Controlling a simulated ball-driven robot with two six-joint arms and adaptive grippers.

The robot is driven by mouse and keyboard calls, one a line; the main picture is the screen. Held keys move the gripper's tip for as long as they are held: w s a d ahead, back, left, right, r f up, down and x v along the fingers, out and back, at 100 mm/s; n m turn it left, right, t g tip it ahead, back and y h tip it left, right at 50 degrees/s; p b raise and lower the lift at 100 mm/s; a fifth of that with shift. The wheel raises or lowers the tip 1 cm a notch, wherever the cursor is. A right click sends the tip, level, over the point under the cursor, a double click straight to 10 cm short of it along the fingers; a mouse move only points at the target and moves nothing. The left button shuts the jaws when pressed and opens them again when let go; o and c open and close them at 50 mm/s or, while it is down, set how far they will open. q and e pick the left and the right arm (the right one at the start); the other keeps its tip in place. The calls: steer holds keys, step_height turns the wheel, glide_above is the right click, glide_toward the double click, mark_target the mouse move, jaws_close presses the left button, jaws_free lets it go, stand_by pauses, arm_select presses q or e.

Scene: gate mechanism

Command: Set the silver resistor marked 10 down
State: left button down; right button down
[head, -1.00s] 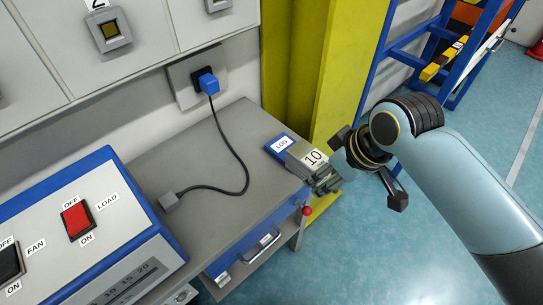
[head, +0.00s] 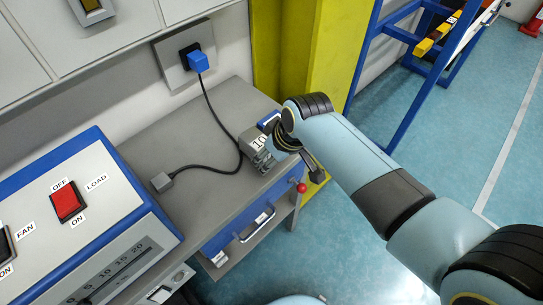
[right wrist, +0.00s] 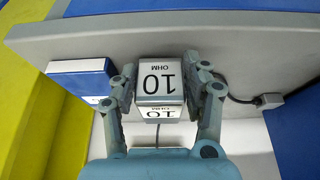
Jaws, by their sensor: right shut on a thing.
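The silver resistor marked 10 (head: 257,142) is at the right end of the grey bench top, close beside a blue-and-white block. My right gripper (head: 268,157) reaches it from the right and partly covers it. In the right wrist view the resistor (right wrist: 160,82) sits between the two fingers of my right gripper (right wrist: 164,88), which is shut on its sides. Its "10 OHM" label faces this camera. Whether its underside touches the bench cannot be told. My left gripper is not in view.
The blue-and-white block (right wrist: 80,78) stands just beside the held resistor. A black cable runs from the blue plug (head: 198,62) to a grey connector (head: 161,182) on the bench. The bench top (head: 150,150) is clear left of the resistor. A yellow column (head: 325,70) rises behind.

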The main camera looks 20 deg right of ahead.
steer(key=shift+s+f, duration=0.15)
steer(key=shift+f, duration=0.15)
steer(key=c, duration=1.1)
jaws_free()
steer(key=shift+s+f, duration=0.1)
steer(key=o, duration=0.5)
